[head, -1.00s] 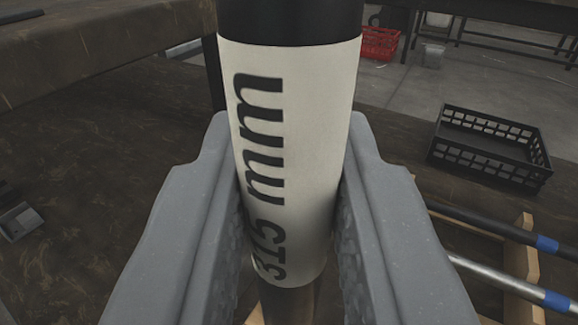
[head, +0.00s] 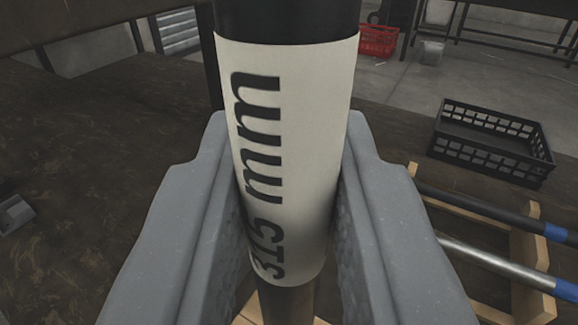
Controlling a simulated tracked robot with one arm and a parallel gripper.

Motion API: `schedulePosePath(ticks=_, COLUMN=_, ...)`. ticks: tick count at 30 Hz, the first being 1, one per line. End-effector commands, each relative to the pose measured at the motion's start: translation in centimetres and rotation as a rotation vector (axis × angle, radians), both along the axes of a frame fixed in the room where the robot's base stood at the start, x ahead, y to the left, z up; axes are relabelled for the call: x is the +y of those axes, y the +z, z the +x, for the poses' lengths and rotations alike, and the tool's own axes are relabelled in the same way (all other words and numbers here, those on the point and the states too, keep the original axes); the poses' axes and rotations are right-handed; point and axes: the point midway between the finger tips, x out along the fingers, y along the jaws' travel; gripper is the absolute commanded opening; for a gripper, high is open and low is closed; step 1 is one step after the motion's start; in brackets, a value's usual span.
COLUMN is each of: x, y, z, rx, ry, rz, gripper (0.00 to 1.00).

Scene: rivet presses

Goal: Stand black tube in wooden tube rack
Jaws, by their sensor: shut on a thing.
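The black tube (head: 287,18) stands roughly upright between the fingers of my gripper (head: 290,215). It wears a white label (head: 300,110) reading "315 mm". My gripper is shut on the tube at the label. The tube's top runs out of the picture, and its lower part goes down between the fingers. The wooden tube rack (head: 530,265) is at the lower right, partly hidden behind my right finger. A dark tube (head: 480,207) and a silver tube (head: 490,262), both with blue bands, lie across it. Pale wood also shows just below the held tube, where its lower end is hidden.
A black plastic crate (head: 490,143) sits on the dark worktop (head: 90,130) at the right. A red basket (head: 378,41) and a small grey bin (head: 431,52) are on the floor beyond. A grey metal piece (head: 14,213) lies at the left edge. The worktop at left is mostly clear.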

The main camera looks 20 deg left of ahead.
Motion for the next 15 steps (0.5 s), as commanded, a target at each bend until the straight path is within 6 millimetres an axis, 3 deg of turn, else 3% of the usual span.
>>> schedulePosePath(ticks=15, x=-0.03, y=-1.08, z=0.01, rx=-0.001, ry=0.0, rz=0.0, gripper=0.0)
